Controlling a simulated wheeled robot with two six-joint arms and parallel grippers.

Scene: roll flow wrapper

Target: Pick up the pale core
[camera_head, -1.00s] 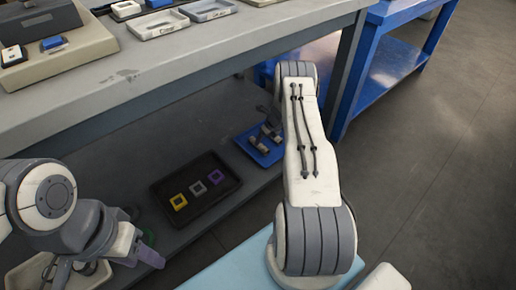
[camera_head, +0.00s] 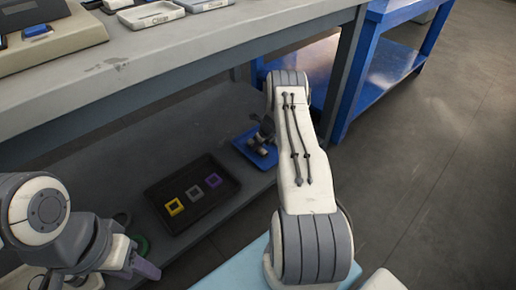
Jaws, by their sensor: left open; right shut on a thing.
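Pale cylindrical cores (camera_head: 262,151) show at the blue tray (camera_head: 243,148) on the lower shelf. My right arm reaches down from the front, and its dark gripper (camera_head: 262,128) is over this tray, small and partly hidden by the arm. It is shut on a pale core (camera_head: 254,140), low over the tray; I cannot tell whether the core is clear of it. My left gripper (camera_head: 143,268) is open and empty at the lower left, well apart from the blue tray.
A black tray (camera_head: 228,184) on the shelf holds a yellow (camera_head: 174,206), a grey (camera_head: 194,192) and a purple square piece (camera_head: 214,180). A green ring (camera_head: 140,245) lies near my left gripper. The bench top (camera_head: 120,80) overhangs the shelf. A blue table (camera_head: 345,110) stands right.

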